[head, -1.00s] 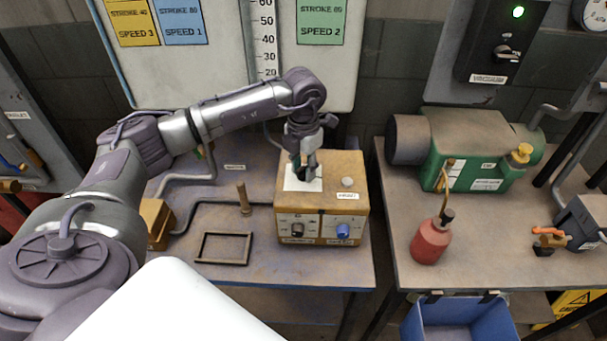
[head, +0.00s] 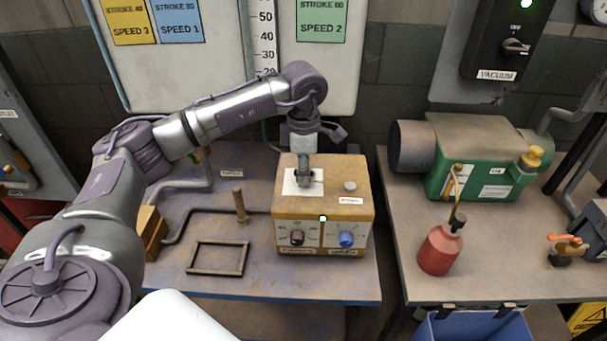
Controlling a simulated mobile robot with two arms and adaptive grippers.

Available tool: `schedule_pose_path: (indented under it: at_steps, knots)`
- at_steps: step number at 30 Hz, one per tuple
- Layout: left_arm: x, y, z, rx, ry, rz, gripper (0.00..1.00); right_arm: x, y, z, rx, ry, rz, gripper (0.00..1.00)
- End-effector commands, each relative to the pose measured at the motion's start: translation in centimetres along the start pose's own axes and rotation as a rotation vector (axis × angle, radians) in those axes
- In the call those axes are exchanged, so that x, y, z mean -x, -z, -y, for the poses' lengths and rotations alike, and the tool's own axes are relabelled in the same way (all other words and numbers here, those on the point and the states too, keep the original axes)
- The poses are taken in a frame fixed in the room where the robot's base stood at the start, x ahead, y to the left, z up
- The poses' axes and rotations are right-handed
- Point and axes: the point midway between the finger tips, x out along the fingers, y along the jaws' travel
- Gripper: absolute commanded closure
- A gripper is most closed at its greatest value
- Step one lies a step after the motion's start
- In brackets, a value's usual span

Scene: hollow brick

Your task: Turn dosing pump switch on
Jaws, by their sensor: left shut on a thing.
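The dosing pump (head: 345,206) is a worn yellow-orange box on the left table. Its front has a black knob (head: 297,238), a blue knob (head: 347,240) and a lit green lamp (head: 323,218) between them. A white plate (head: 290,186) lies on its top at the left. My left gripper (head: 304,181) points down onto this plate and is shut on the small switch there, which the fingers mostly hide. I cannot read the switch's position directly. My right gripper is not in view.
A round silver cap (head: 350,186) sits on the pump's top, right of the gripper. A wooden peg (head: 240,205) and a dark frame (head: 218,258) are on the table left of the pump. A red bottle (head: 440,250) and green motor (head: 480,150) stand on the right table.

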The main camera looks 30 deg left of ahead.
Motion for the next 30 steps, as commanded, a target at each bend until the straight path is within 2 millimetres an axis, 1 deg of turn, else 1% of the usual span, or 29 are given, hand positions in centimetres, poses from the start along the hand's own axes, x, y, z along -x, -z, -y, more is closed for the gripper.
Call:
schedule_pose_path:
  at_steps: [9, 21, 22, 26, 30]
  knots:
    - [0.13, -0.01, -0.09, -0.068, -0.003, 0.003, 1.00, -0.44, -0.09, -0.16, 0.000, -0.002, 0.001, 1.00]
    - [0.18, -0.01, -0.10, -0.073, -0.003, 0.003, 1.00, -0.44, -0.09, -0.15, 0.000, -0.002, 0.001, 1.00]
    - [0.18, -0.01, -0.10, -0.073, -0.003, 0.003, 0.62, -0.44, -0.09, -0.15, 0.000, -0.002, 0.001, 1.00]
    - [0.14, 0.00, -0.09, -0.072, -0.003, 0.002, 0.41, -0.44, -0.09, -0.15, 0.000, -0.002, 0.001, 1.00]
    - [0.08, 0.01, -0.06, -0.072, -0.002, 0.001, 0.40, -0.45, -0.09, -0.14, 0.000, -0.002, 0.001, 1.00]
